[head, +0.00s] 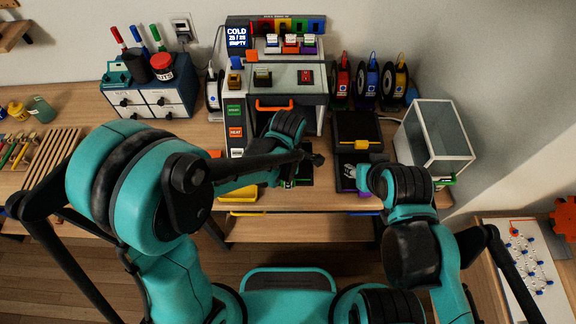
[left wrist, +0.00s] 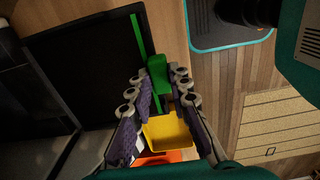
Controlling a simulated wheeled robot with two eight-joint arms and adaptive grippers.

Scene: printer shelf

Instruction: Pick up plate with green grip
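The black plate (left wrist: 85,65) lies flat, with a green edge strip and a green grip (left wrist: 158,72) in the left wrist view. My left gripper (left wrist: 160,75) has its purple-padded fingers on either side of the green grip; they look spread, with a small gap to it. In the head view the left gripper (head: 292,172) is at the shelf in front of the printer, and the arm hides most of the plate. My right gripper (head: 354,176) is over the shelf to the right, its fingers too small to read.
The printer (head: 288,82) stands behind the left gripper. A black plate with a yellow grip (head: 361,144) lies to its right. A clear-sided bin (head: 440,135) stands farther right.

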